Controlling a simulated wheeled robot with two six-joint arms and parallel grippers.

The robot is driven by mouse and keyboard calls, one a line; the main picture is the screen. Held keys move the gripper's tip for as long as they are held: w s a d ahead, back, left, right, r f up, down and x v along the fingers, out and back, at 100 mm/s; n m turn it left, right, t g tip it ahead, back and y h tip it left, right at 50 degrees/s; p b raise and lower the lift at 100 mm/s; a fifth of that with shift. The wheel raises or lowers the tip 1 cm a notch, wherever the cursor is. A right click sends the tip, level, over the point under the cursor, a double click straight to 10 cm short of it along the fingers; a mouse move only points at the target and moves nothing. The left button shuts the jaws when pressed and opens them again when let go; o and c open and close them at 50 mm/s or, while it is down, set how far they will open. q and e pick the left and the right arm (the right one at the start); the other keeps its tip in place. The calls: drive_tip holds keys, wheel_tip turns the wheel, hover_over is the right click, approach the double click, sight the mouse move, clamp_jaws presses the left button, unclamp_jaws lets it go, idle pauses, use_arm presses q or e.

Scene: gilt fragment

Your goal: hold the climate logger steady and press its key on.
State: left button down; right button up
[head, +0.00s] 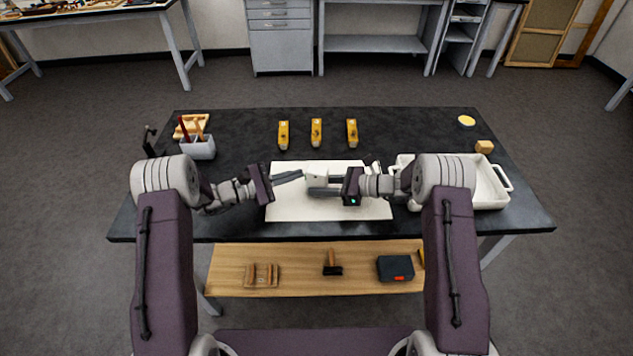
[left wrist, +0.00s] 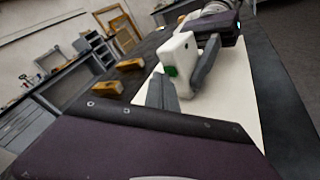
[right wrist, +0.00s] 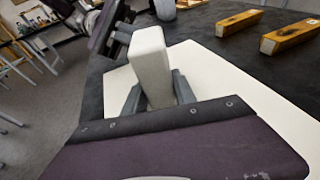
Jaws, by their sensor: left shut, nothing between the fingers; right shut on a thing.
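The climate logger (head: 317,180) is a small white box above the white mat (head: 290,211) in the middle of the table. My right gripper (head: 322,187) is shut on it from the right. In the right wrist view the logger (right wrist: 149,62) stands up between the two fingers.
Several yellow blocks, one of them here (head: 316,132), stand behind the mat. A grey holder (head: 199,149) with tools is at the left, a white tray (head: 490,190) at the right. A lower wooden shelf (head: 300,285) holds a dark box (head: 395,268).

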idle(0.3)
use_arm(q)
drive_tip(key=shift+w+a, duration=0.2)
drive_tip(key=shift+a, duration=0.45)
drive_tip(key=shift+a, duration=0.1)
drive_tip(key=shift+w+a, duration=0.3)
drive_tip(key=shift+a, duration=0.65)
drive_tip(key=shift+w+a, duration=0.3)
drive_tip(key=shift+a, duration=0.6)
drive_tip(key=shift+w+a, duration=0.3)
drive_tip(key=shift+a, duration=0.65)
use_arm(e)
drive_tip(key=o, duration=1.1)
drive_tip(key=shift+c, duration=0.2)
